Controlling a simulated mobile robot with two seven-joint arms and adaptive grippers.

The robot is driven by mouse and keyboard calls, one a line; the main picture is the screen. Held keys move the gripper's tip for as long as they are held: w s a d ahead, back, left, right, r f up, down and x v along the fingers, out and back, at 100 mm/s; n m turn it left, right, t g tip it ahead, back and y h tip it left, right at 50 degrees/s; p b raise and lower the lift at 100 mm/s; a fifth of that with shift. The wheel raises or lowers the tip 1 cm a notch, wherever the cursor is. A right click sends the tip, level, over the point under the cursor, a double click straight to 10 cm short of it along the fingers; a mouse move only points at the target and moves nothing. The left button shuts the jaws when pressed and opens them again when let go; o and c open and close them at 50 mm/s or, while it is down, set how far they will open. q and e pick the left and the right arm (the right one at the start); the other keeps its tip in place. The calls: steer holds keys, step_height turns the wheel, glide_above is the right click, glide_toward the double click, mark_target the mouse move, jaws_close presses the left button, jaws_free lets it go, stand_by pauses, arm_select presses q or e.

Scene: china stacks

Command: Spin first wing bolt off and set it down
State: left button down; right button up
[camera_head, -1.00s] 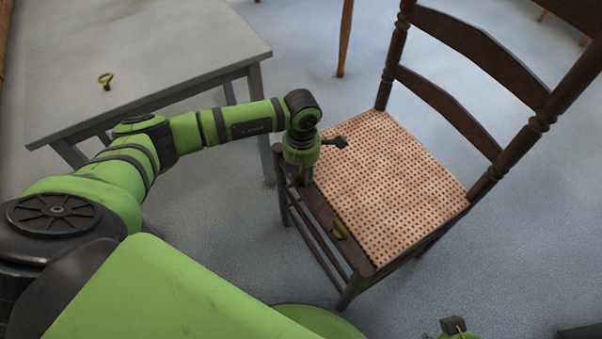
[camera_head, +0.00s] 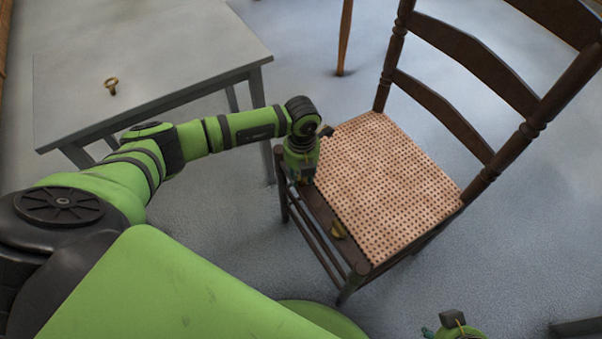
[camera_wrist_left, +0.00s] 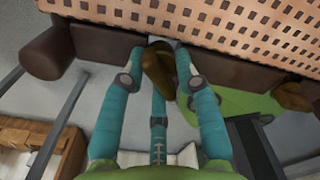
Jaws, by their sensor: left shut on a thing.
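My left gripper (camera_head: 304,180) points down at the front rail of the wooden chair, at its left part. In the left wrist view its teal fingers (camera_wrist_left: 160,62) are shut on a brown-gold wing bolt (camera_wrist_left: 158,68) at the rail. I cannot tell whether the bolt is still threaded in. A second wing bolt (camera_head: 338,230) sits on the rail nearer the right front corner; it also shows in the left wrist view (camera_wrist_left: 293,96). Another brass bolt (camera_head: 111,86) is on the grey table. Only part of my right wrist (camera_head: 459,330) shows at the bottom edge; its jaws are unclear.
The chair has a woven seat (camera_head: 385,185) and a tall slatted back (camera_head: 440,105) at the right. The grey table (camera_head: 170,50) at upper left is clear around its bolt. Open floor lies between table and chair.

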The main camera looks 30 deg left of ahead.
arm_select(q)
steer(key=shift+d+r+n, duration=0.1)
steer(key=shift+d+n, duration=0.05)
steer(key=shift+n, duration=0.35)
steer(key=shift+r+n+p, duration=0.15)
steer(key=shift+n+p, duration=0.6)
steer(key=shift+n, duration=0.05)
steer(key=shift+n+p, duration=0.5)
steer(key=shift+n, duration=0.3)
steer(key=shift+w+n, duration=0.1)
steer(key=shift+n, duration=0.6)
